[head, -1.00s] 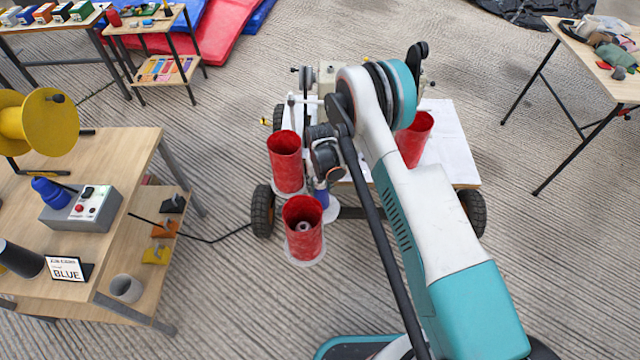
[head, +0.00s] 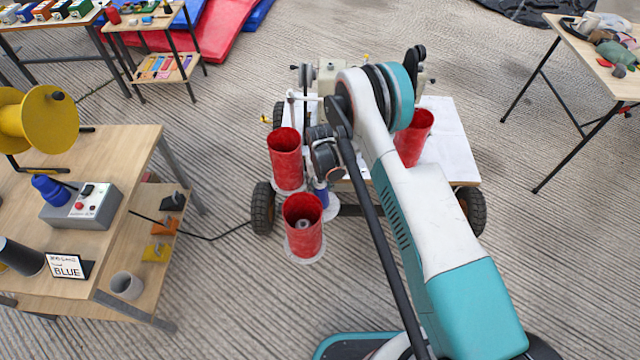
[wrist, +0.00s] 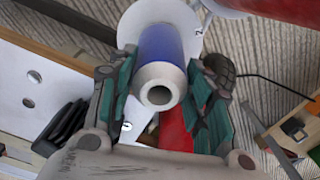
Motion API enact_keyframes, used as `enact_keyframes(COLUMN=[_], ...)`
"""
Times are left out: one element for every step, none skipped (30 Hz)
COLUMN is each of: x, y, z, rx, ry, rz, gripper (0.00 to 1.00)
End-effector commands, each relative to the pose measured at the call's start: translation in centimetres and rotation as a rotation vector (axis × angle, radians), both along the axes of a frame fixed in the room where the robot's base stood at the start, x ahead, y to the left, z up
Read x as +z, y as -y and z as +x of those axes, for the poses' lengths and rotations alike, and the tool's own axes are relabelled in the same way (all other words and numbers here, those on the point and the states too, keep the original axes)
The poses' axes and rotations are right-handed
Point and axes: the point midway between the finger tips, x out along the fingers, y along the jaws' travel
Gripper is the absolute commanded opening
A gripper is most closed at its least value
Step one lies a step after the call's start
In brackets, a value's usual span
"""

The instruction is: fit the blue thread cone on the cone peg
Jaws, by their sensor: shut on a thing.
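The blue thread cone (wrist: 162,45) is between the fingers of my gripper (wrist: 162,75) in the wrist view; the jaws are shut on it. Its pale hollow end faces the wrist camera. A white disc (wrist: 187,14) marked "2" lies behind its far end; I cannot tell whether they touch. In the head view, a small part of the blue cone (head: 322,197) shows beside the white disc (head: 333,209), behind a red cone. My arm covers most of the gripper there. The cone peg itself is hidden.
Red cones stand close by at the left (head: 285,155), the front (head: 303,222) and the right (head: 413,140) of the wheeled cart (head: 450,150). A wooden table (head: 110,160) with a control box (head: 85,205) and a "BLUE" sign (head: 67,267) stands left.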

Motion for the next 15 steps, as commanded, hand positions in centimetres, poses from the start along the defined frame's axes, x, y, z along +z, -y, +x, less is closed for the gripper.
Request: enact_keyframes(x=[-0.11,-0.18,-0.27,-0.34,-0.41,-0.50,-0.57,-0.65,-0.74,-0.81,-0.88,-0.97,-0.92,-0.92,-0.91], y=[0.00,0.00,0.00,0.00,0.00,0.00,0.00,0.00,0.00,0.00,0.00,0.00,0.00,0.00,0.00], z=[0.00,0.00,0.00,0.01,0.01,0.01,0.01,0.01,0.01,0.01,0.01,0.01,0.02,0.01,0.01], rx=[0.000,0.000,0.000,0.000,0.000,0.000,0.000,0.000,0.000,0.000,0.000,0.000,0.000,0.000,0.000], ry=[0.000,0.000,0.000,0.000,0.000,0.000,0.000,0.000,0.000,0.000,0.000,0.000,0.000,0.000,0.000], rz=[0.000,0.000,0.000,0.000,0.000,0.000,0.000,0.000,0.000,0.000,0.000,0.000,0.000,0.000,0.000], gripper=[0.00,0.00,0.00,0.00,0.00,0.00,0.00,0.00,0.00,0.00,0.00,0.00,0.53,0.59,0.68])
